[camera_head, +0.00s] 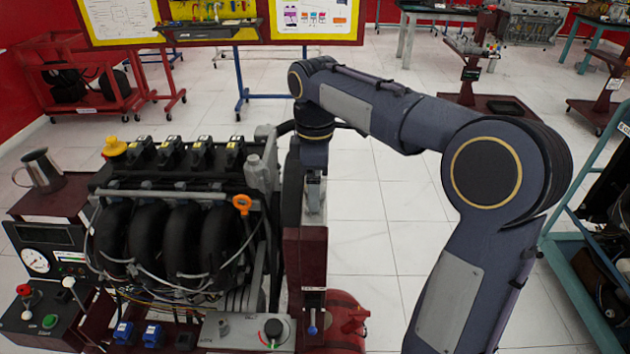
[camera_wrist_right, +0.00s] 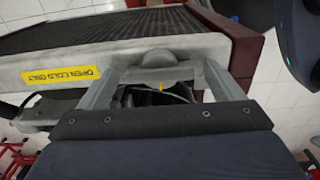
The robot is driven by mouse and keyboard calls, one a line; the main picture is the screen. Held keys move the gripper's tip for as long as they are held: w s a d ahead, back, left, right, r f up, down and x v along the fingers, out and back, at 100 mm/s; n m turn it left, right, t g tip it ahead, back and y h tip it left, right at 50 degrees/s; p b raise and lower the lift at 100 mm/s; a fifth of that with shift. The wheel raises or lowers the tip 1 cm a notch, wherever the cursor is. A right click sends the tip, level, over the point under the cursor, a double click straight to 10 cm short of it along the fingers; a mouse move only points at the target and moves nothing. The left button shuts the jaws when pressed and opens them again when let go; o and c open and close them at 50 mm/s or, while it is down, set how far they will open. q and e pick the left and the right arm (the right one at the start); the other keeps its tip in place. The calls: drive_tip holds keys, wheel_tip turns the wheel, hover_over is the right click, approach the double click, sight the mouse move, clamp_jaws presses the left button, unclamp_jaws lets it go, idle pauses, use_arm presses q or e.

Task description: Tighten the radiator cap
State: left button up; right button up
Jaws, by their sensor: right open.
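The radiator cap (camera_wrist_right: 160,58) is a grey, rounded cap at the radiator's top edge in the right wrist view. A small yellow mark shows just below it. My right gripper (camera_wrist_right: 162,72) is open, with one finger on each side of the cap; I cannot tell whether either finger touches it. The radiator (camera_wrist_right: 150,30) has a dark finned core and a pale tank with a yellow "OPEN COLD ONLY" label (camera_wrist_right: 61,76). In the head view, my right gripper (camera_head: 313,192) points down at the top of the radiator's dark red side (camera_head: 305,262), and the cap is hidden. My left gripper is not in view.
The engine (camera_head: 175,230) stands left of the radiator, with a yellow cap (camera_head: 114,147) and an orange handle (camera_head: 242,203). A control panel (camera_head: 45,318) and a metal jug (camera_head: 40,170) are at the left. A red tank (camera_head: 345,320) sits low beside the radiator. Floor right of it is clear.

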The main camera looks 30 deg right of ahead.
drive_tip(key=c, duration=1)
drive_tip(key=m+p, duration=0.2)
drive_tip(key=m, duration=0.1)
drive_tip(key=shift+r, duration=0.2)
drive_tip(key=m+p, duration=0.3)
drive_tip(key=m, duration=0.1)
drive_tip(key=shift+m, duration=0.4)
drive_tip(key=m+p, duration=0.2)
drive_tip(key=m, duration=0.3)
drive_tip(key=m+p, duration=0.1)
drive_tip(key=m, duration=0.4)
drive_tip(key=shift+f, duration=0.15)
drive_tip(key=shift+m, duration=0.3)
